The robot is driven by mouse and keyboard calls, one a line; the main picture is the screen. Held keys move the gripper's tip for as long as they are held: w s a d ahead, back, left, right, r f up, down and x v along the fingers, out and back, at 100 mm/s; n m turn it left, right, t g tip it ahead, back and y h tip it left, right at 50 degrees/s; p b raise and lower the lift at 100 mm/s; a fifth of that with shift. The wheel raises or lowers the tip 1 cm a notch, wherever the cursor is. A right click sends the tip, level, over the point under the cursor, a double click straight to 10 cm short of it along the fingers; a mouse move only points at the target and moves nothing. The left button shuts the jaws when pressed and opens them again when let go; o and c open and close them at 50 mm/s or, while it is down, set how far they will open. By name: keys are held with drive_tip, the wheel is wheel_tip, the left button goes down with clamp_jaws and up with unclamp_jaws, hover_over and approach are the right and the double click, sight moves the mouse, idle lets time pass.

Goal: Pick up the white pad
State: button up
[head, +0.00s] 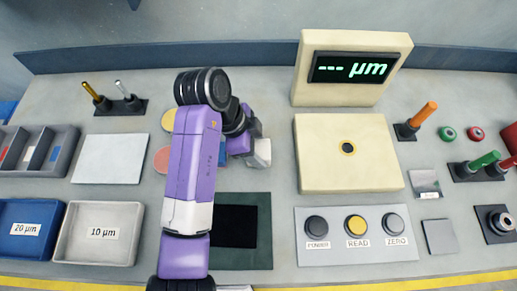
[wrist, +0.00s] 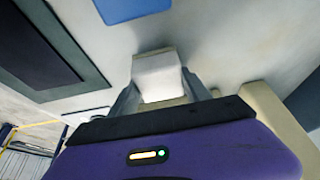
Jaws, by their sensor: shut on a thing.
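The white pad (wrist: 157,72) is a small pale block between the two grey fingers of my gripper (wrist: 161,90) in the wrist view. The fingers press on its left and right sides, so my gripper is shut on it. In the head view my gripper (head: 260,151) is at the middle of the bench, between the dark tray and the cream block, with a pale piece at its end. My arm hides part of that area. I cannot tell whether the pad touches the bench.
A cream block (head: 318,173) stands right of my gripper, with a display box (head: 303,77) behind it. A button panel (head: 380,249) is in front. A dark-framed tray (head: 264,238) lies nearer. Blue (head: 15,245) and white (head: 98,254) bins sit at left. Coloured discs (head: 161,160) are partly behind my arm.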

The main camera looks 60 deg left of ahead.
sight(259, 149)
wheel_tip(259, 149, up, 19)
drive_tip(key=p, duration=0.1)
drive_tip(key=shift+p, duration=0.4)
drive_tip(key=o, duration=0.7)
drive_tip(key=c, duration=0.5)
drive_tip(key=shift+w+d, duration=0.1)
